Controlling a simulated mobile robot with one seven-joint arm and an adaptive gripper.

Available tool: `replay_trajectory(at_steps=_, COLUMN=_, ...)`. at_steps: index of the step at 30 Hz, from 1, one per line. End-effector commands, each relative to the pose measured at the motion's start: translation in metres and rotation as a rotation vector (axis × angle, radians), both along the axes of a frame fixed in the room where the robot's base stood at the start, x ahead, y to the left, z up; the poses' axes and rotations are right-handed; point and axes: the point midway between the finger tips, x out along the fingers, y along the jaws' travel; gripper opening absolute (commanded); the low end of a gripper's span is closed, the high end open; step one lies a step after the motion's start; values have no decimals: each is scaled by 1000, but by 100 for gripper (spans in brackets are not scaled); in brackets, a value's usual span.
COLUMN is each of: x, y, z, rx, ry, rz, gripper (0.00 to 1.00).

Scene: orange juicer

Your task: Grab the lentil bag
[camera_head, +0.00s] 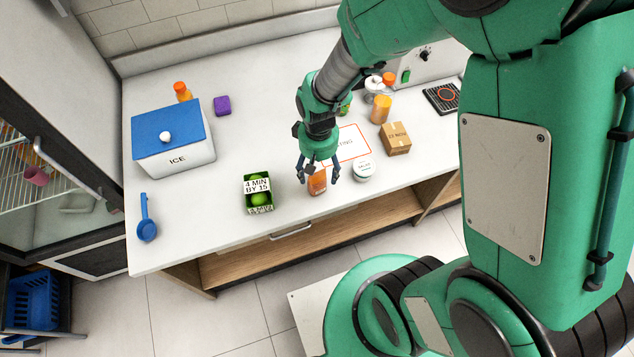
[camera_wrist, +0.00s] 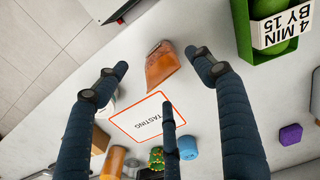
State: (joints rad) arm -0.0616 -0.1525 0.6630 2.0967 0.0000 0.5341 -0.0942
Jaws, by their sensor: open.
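The lentil bag appears to be the small orange-brown pouch (camera_head: 317,184), standing near the front edge of the white counter. In the wrist view the pouch (camera_wrist: 162,67) shows between and slightly beyond my spread fingertips. My gripper (camera_head: 318,170) is open and points down over the pouch, with a finger on either side of it. In the wrist view my gripper (camera_wrist: 157,60) holds nothing, and a third finger shows lower down. I cannot tell whether any finger touches the pouch. Its upper part is partly hidden by my gripper in the head view.
A green box of limes (camera_head: 258,203) stands left of the pouch, and a white round tub (camera_head: 362,171) close on its right. A cardboard box (camera_head: 396,139), orange-lidded jar (camera_head: 381,110) and tasting mat (camera_head: 354,143) lie behind. An ice box (camera_head: 181,153) and blue scoop (camera_head: 146,222) are left.

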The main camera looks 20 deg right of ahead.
Motion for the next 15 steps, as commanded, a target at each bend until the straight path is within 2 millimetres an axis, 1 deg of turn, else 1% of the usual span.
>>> replay_trajectory(at_steps=5, x=0, y=0, z=0, rx=0, ry=0, rz=0, gripper=69)
replay_trajectory(at_steps=8, x=0, y=1, z=-5, rx=0, ry=1, rz=0, gripper=69)
replay_trajectory(at_steps=11, x=0, y=2, z=-14, rx=0, ry=1, rz=0, gripper=69)
replay_trajectory(at_steps=15, x=0, y=4, z=-31, rx=0, ry=2, rz=1, gripper=69)
